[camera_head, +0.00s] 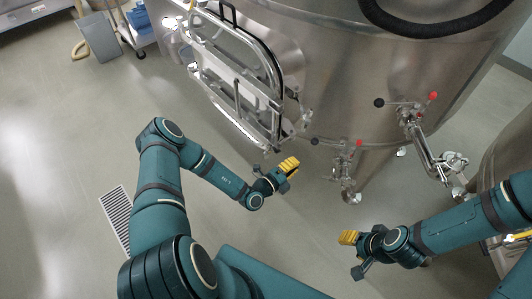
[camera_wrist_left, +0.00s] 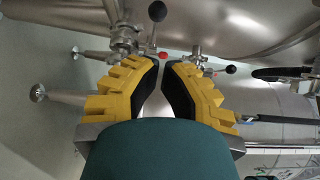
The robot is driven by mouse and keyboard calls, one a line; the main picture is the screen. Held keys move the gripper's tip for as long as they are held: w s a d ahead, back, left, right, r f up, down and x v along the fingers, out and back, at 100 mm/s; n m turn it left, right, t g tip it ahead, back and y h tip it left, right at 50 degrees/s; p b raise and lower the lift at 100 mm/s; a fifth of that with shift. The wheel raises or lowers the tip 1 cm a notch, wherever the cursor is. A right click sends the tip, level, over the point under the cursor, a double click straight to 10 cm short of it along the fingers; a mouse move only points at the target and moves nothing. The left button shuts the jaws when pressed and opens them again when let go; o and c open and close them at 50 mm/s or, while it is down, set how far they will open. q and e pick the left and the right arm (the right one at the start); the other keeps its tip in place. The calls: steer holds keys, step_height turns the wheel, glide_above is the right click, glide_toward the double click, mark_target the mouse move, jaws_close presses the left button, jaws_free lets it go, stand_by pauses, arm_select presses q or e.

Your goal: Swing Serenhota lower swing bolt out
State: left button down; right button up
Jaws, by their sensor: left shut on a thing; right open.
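The steel vat (camera_head: 330,65) carries an oval manway door (camera_head: 235,80) in a bright metal frame. My left gripper (camera_head: 289,164) is at the lower end of this door, just below its bottom edge. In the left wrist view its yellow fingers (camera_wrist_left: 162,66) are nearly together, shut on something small. I take this to be the lower swing bolt, but the fingers hide it and I cannot make out its angle. My right gripper (camera_head: 348,238) is open and empty, low over the floor right of the left one, away from the door.
Valves with black and red knobs (camera_head: 346,155) project below the vat, right of my left gripper. A second valve and pipe (camera_head: 425,150) stand further right. Floor left of the door is clear.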

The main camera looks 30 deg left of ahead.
arm_select(q)
steer(key=p+v, duration=0.2)
steer(key=v, duration=0.8)
stand_by(0.5)
steer(key=shift+w+a, duration=0.1)
stand_by(0.3)
